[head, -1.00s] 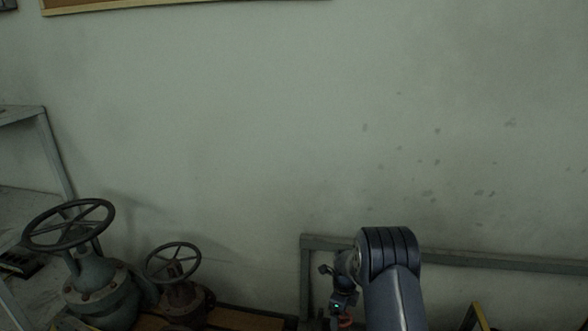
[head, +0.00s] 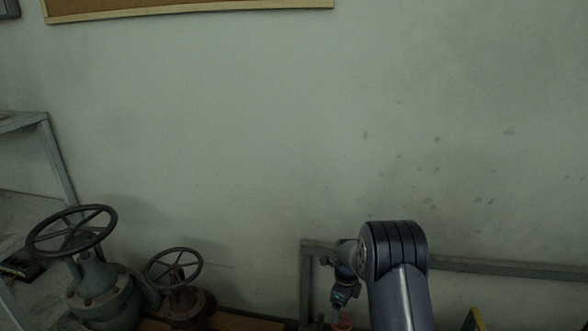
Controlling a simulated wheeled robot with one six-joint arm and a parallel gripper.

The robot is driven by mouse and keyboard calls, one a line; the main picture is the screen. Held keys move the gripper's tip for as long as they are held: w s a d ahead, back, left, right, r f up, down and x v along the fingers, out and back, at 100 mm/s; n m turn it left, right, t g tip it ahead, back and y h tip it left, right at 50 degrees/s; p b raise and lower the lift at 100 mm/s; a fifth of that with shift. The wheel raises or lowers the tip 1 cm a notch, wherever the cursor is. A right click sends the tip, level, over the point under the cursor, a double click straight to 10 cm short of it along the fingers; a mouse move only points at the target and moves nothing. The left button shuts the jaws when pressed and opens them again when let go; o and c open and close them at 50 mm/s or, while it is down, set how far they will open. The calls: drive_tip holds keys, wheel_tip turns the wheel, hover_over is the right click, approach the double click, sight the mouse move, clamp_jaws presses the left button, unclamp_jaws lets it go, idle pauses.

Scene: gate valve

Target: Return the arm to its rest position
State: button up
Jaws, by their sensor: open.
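My arm rises from the bottom edge right of centre in the head view, with its dark ribbed elbow at the top. My gripper (head: 341,300) hangs small and dark to the left of the elbow, near the bottom edge. It is open, and I see nothing held in it. Its fingertips are hard to make out in the dim light. A small reddish part (head: 345,321) shows just below it, cut by the frame edge; I cannot tell what it belongs to.
A large grey gate valve (head: 98,291) with a dark handwheel (head: 72,231) stands at lower left. A smaller rusty valve (head: 186,303) with its own wheel is beside it. A metal shelf (head: 57,160) is at far left. A grey rail (head: 490,265) runs behind my arm.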

sight(342, 323)
wheel_tip(342, 323, up, 4)
wheel_tip(342, 323, down, 12)
drive_tip(key=b, duration=0.3)
drive_tip(key=shift+r, duration=0.25)
drive_tip(key=shift+r+n, duration=0.4)
drive_tip(key=shift+n, duration=0.4)
drive_tip(key=n, duration=0.4)
drive_tip(key=shift+s, duration=0.15)
drive_tip(key=n, duration=0.4)
drive_tip(key=shift+n, duration=0.3)
drive_tip(key=n+b, duration=0.1)
drive_tip(key=n, duration=0.4)
drive_tip(key=shift+s, duration=0.2)
drive_tip(key=n+b, duration=0.1)
drive_tip(key=n, duration=0.3)
drive_tip(key=shift+d+n+b, duration=0.15)
drive_tip(key=shift+n+b, duration=0.15)
drive_tip(key=shift+n, duration=0.4)
